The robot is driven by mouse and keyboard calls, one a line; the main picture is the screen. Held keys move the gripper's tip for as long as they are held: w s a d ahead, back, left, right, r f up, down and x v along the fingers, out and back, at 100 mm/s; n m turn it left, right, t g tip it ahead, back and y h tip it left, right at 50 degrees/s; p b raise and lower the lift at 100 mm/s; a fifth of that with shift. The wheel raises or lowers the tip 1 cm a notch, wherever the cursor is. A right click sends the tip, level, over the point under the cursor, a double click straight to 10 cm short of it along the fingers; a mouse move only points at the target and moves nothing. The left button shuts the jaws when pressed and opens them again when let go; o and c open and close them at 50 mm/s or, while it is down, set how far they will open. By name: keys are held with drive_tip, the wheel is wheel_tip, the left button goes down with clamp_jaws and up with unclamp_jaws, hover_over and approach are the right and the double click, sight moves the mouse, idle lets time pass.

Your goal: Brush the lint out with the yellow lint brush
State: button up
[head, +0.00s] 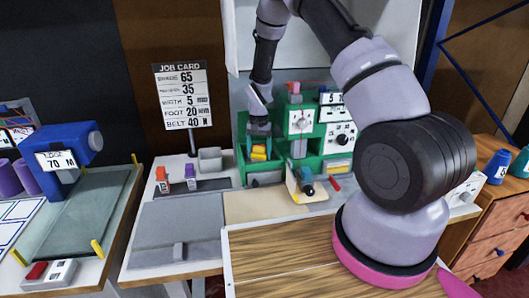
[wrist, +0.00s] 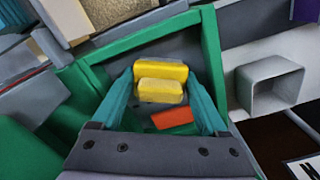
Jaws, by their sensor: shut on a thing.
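The yellow lint brush (wrist: 160,72) is between the teal fingers of my gripper (wrist: 161,84), which is shut on it. In the head view my gripper (head: 258,140) points down into the green-walled bay at the left of the green machine (head: 320,125), with the brush (head: 258,153) at its tips. In the wrist view the green walls (wrist: 212,50) surround the brush on several sides. An orange-red piece (wrist: 172,118) shows just below the brush, between the fingers. I cannot make out any lint, and the brush's underside is hidden.
An open grey box (head: 210,160) stands just left of the bay; it also shows in the wrist view (wrist: 270,82). Orange and purple blocks (head: 162,180) stand in a dark strip. A job card (head: 182,95) stands behind. The grey plate (head: 175,225) in front is mostly clear.

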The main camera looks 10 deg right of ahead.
drive_tip(key=shift+a, duration=0.8)
drive_tip(key=shift+r, duration=0.1)
drive_tip(key=shift+r, duration=2.95)
drive_tip(key=shift+r, duration=1.5)
drive_tip(key=shift+s, duration=0.1)
